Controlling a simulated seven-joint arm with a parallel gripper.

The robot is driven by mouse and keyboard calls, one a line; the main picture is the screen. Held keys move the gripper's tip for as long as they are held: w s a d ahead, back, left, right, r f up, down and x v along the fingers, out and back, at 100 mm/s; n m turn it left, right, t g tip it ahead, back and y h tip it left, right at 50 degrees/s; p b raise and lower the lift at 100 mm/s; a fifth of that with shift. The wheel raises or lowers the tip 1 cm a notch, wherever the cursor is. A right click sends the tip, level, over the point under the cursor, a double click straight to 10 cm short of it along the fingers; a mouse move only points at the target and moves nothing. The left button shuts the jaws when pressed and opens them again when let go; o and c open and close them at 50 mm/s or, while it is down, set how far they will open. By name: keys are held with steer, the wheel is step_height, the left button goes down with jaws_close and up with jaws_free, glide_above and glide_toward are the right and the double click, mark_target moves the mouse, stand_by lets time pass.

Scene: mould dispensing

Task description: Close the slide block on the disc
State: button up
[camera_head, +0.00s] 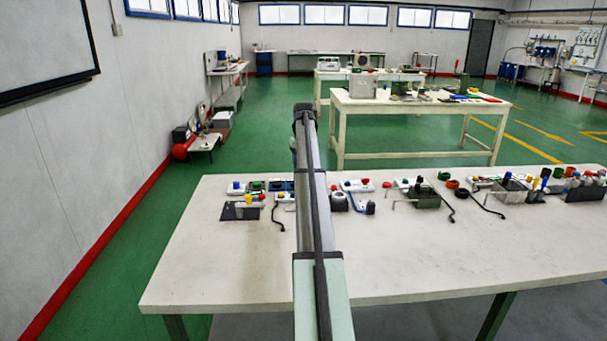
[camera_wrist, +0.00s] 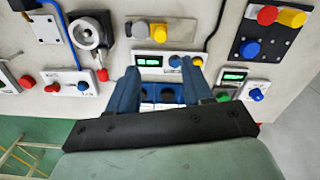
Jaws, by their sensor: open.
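A round grey disc-like part (camera_wrist: 88,32) sits on a dark mount at the upper left of the wrist view. A red-tipped lever (camera_wrist: 102,74) points from it towards the bottom of the picture. I cannot clearly tell a slide block on it. A white unit with a dark round face (camera_head: 338,201), right of my arm in the head view, looks like the same device. My gripper (camera_wrist: 160,65) has two blue fingers, spread apart and open, with nothing held. It is over a white display panel (camera_wrist: 150,61), to the right of the disc. The head view does not show the gripper clearly.
A dark panel (camera_wrist: 244,30) with red, yellow and blue knobs is at the upper right. Small panels with buttons (camera_wrist: 68,88) lie at the left. The table's front (camera_head: 220,275) is bare.

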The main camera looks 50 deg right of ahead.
steer(key=shift+r, duration=0.25)
steer(key=shift+c, duration=0.2)
